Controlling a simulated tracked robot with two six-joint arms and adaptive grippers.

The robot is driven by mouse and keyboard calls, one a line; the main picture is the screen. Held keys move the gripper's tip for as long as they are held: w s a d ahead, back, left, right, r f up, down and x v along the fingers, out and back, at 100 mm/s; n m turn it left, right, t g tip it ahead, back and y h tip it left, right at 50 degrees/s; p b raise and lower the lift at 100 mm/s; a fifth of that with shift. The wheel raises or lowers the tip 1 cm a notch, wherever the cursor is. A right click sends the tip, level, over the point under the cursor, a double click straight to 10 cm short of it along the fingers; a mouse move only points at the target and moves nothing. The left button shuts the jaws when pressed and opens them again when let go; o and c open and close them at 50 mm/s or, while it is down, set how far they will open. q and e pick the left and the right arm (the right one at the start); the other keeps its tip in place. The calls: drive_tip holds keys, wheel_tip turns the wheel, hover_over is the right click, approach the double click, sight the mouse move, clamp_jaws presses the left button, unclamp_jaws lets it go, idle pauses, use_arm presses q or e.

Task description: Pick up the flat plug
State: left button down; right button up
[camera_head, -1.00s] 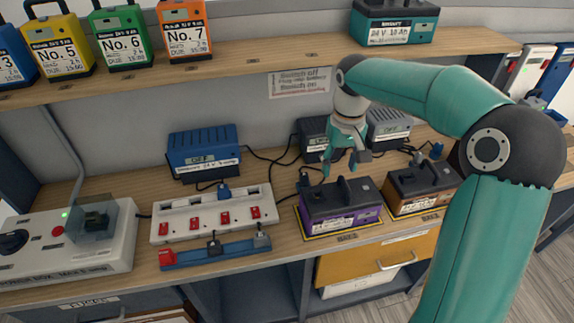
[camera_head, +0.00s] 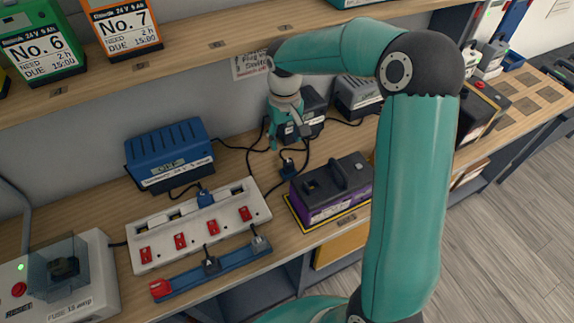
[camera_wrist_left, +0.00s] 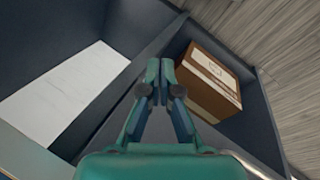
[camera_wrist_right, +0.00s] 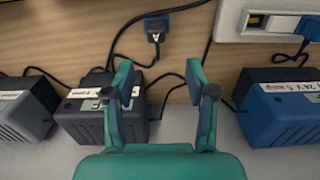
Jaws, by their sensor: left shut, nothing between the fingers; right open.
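A blue plug (camera_head: 288,168) on a black cable lies on the bench, between the white power strip (camera_head: 165,245) and the purple battery (camera_head: 330,188). It also shows in the right wrist view (camera_wrist_right: 155,30), beyond my fingertips. I cannot tell for sure that it is the flat one. My right gripper (camera_head: 288,138) is open and empty, pointing down behind this plug; its spread fingers show in the right wrist view (camera_wrist_right: 159,75). Other plugs sit in the blue rack (camera_head: 185,283) and power strip. My left gripper (camera_wrist_left: 160,70) is shut and empty, above a lower shelf.
A blue charger (camera_head: 170,155) and grey chargers (camera_head: 357,97) stand along the wall, with loose cables before them. A cardboard box (camera_wrist_left: 208,82) stands in a compartment below the left gripper.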

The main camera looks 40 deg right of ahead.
sight(288, 160)
wheel_tip(288, 160, down, 4)
drive_tip(key=shift+s+f, duration=0.1)
drive_tip(key=shift+f, duration=0.1)
drive_tip(key=f, duration=0.1)
drive_tip(key=f+p, duration=0.1)
drive_tip(key=f, duration=0.2)
drive_tip(key=shift+s+d+f+p, duration=0.1)
drive_tip(key=shift+s+f+p, duration=0.2)
drive_tip(key=shift+s, duration=0.1)
drive_tip(key=shift+f, duration=0.35)
clamp_jaws()
